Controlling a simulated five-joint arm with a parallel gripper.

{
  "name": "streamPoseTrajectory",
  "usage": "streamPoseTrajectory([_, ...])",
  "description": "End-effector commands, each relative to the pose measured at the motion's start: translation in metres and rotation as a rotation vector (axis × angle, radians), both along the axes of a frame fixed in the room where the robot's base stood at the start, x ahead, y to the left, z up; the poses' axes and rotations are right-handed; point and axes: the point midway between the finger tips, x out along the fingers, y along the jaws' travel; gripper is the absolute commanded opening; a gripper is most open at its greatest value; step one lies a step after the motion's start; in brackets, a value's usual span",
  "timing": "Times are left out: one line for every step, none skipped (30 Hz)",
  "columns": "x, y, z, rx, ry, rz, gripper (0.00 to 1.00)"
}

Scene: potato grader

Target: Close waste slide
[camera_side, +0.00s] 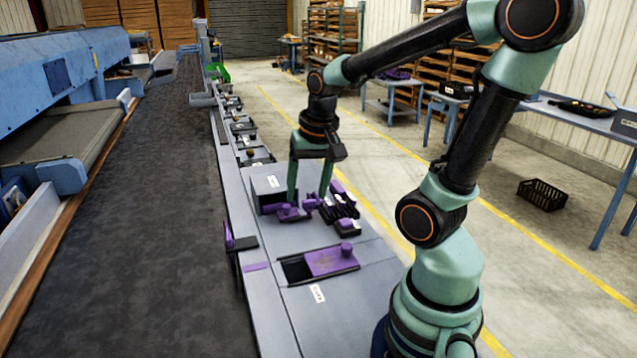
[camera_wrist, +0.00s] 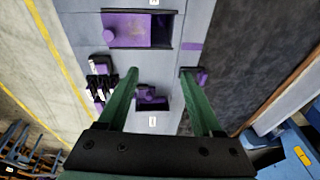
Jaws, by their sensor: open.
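The purple slide plate (camera_side: 330,261) with a round knob (camera_side: 346,249) lies on the grey bench top near my base. It covers the right part of its slot. A dark opening (camera_side: 296,271) shows at the left, so the slide stands partly open. In the wrist view the slide (camera_wrist: 146,37) is at the top, with its dark opening at the right end. My gripper (camera_side: 309,192) is open and empty, pointing down above the bench by the grey box, apart from the slide. Its two green fingers also show in the wrist view (camera_wrist: 159,75).
A grey box (camera_side: 272,182) with a purple-handled part (camera_side: 290,213) stands below my gripper. Black and purple parts (camera_side: 343,212) lie at its right. An upright purple piece (camera_side: 228,234) stands at the bench's left edge, beside the dark belt (camera_side: 150,230).

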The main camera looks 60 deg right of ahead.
Motion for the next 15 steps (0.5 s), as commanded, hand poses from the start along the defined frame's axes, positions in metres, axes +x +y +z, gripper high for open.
streamPoseTrajectory([-0.009, -0.021, -0.012, 0.034, 0.042, -0.143, 0.67])
streamPoseTrajectory([-0.014, -0.032, -0.018, 0.053, 0.06, -0.223, 0.67])
streamPoseTrajectory([-0.021, -0.044, -0.025, 0.075, 0.081, -0.321, 0.67])
streamPoseTrajectory([-0.026, -0.052, -0.03, 0.091, 0.098, -0.39, 0.67])
streamPoseTrajectory([-0.031, -0.06, -0.035, 0.104, 0.111, -0.452, 0.67])
streamPoseTrajectory([-0.037, -0.068, -0.041, 0.12, 0.126, -0.527, 0.67])
streamPoseTrajectory([-0.041, -0.073, -0.045, 0.131, 0.138, -0.575, 0.67])
streamPoseTrajectory([-0.045, -0.078, -0.048, 0.14, 0.147, -0.617, 0.67])
streamPoseTrajectory([-0.049, -0.082, -0.051, 0.149, 0.156, -0.663, 0.67])
streamPoseTrajectory([-0.052, -0.085, -0.053, 0.155, 0.162, -0.689, 0.67])
streamPoseTrajectory([-0.054, -0.087, -0.055, 0.159, 0.165, -0.711, 0.67])
streamPoseTrajectory([-0.055, -0.089, -0.057, 0.163, 0.169, -0.729, 0.67])
streamPoseTrajectory([-0.056, -0.09, -0.058, 0.165, 0.172, -0.739, 0.67])
streamPoseTrajectory([-0.057, -0.09, -0.06, 0.166, 0.173, -0.745, 0.67])
streamPoseTrajectory([-0.057, -0.09, -0.062, 0.168, 0.174, -0.748, 0.67])
